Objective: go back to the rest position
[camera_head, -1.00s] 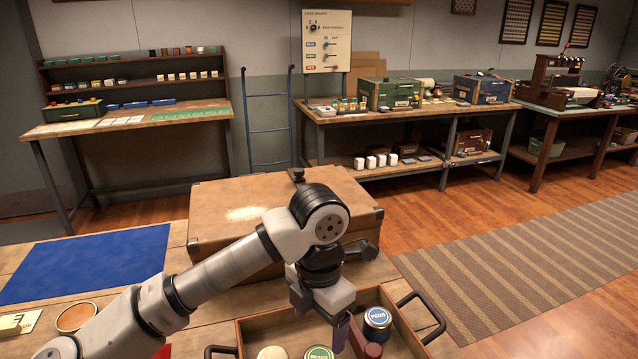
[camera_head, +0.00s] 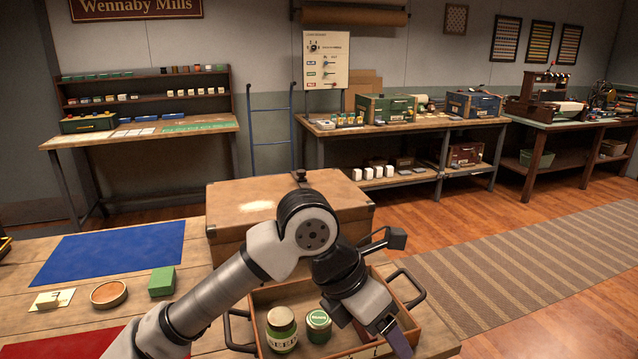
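My gripper (camera_head: 397,335) hangs at the end of my arm over the right side of a wooden tray (camera_head: 415,316) with black handles. One purple-grey finger part shows at the picture's lower edge, and I cannot tell whether the gripper is open or shut. Nothing clearly shows held in it. My wrist hides much of the tray's right side.
A large brown case (camera_head: 235,205) stands behind the tray, close to my arm. Left on the table are a blue mat (camera_head: 110,252), a green block (camera_head: 161,281), a round brown dish (camera_head: 108,294) and a red mat (camera_head: 75,345). Open floor with a striped rug (camera_head: 540,265) lies right.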

